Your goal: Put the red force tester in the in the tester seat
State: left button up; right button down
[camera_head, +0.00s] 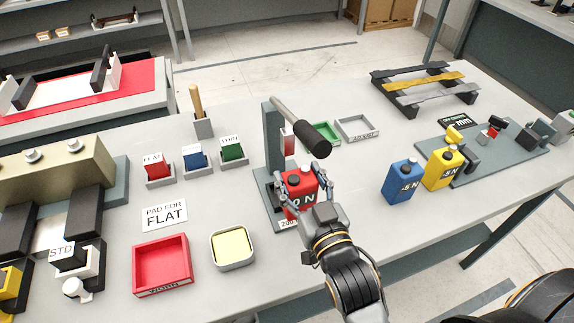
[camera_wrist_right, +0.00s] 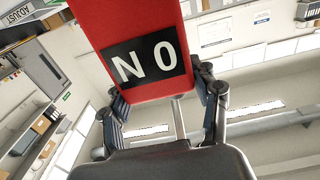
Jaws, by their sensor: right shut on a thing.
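The red force tester (camera_head: 301,185) is a red block with a dark label and a dark knob on top. It stands upright at the foot of a grey stand (camera_head: 274,140) with a lever. My right gripper (camera_head: 303,191) is shut on it from the front, one finger on each side. In the right wrist view the red tester (camera_wrist_right: 130,25) fills the top, with its label upside down between the fingers (camera_wrist_right: 165,105). The tester seat seems to be the stand's dark base (camera_head: 262,182), partly hidden behind the tester and gripper. I cannot tell whether the tester touches it.
Blue (camera_head: 402,182) and yellow (camera_head: 441,167) testers stand right of my gripper. A red tray (camera_head: 162,264) and a yellow-padded tray (camera_head: 233,248) sit at the front left. The lever's black handle (camera_head: 308,139) hangs above the red tester. Green (camera_head: 322,133) and grey trays (camera_head: 356,128) lie behind.

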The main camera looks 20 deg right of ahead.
aim_at(304, 199)
jog(key=w+f+b, duration=0.3)
jog(key=w+b, duration=0.2)
jog(key=w, duration=0.2)
jog(key=shift+f, duration=0.4)
jog(key=shift+c, duration=1.7)
grip_release()
jog(key=shift+a, duration=0.1)
pick_arm(q)
jog(key=f, duration=0.2)
jog(key=w+f, duration=0.1)
jog(key=f, duration=0.2)
jog(key=shift+w+a, duration=0.1)
jog(key=shift+w, duration=0.05)
pick_arm(e)
jog(key=s, duration=1)
jog(key=shift+s, duration=0.3)
pick_arm(q)
jog(key=shift+a+r, duration=0.15)
pick_arm(e)
jog(key=shift+s+d+r, duration=0.15)
jog(key=shift+s+d, duration=0.05)
jog(key=shift+s, duration=0.5)
